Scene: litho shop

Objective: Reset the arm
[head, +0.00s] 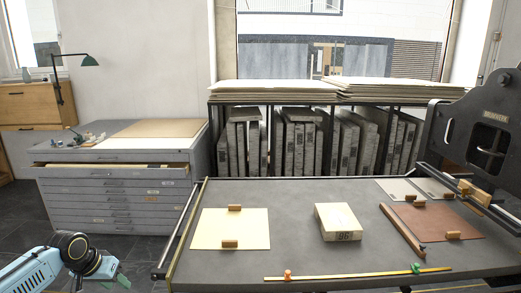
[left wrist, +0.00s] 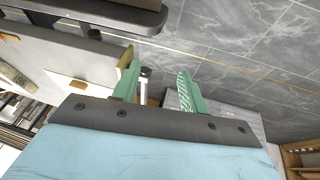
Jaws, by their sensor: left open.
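My left arm comes in at the lower left of the head view, with its light blue link and dark joint. My left gripper (head: 108,270) has green fingers and hangs beside the front left corner of the press table (head: 290,192), over the floor. In the left wrist view the two green fingers of my left gripper (left wrist: 160,90) stand apart with nothing between them. My right arm and gripper do not show in either view.
On the table lie a cream sheet (head: 225,229), a pale block (head: 338,222), a brown sheet (head: 440,221) and a yellow rule (head: 350,275). A flat-file cabinet (head: 115,205) with one drawer partly open stands at the left. A dark press (head: 480,130) stands at the right.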

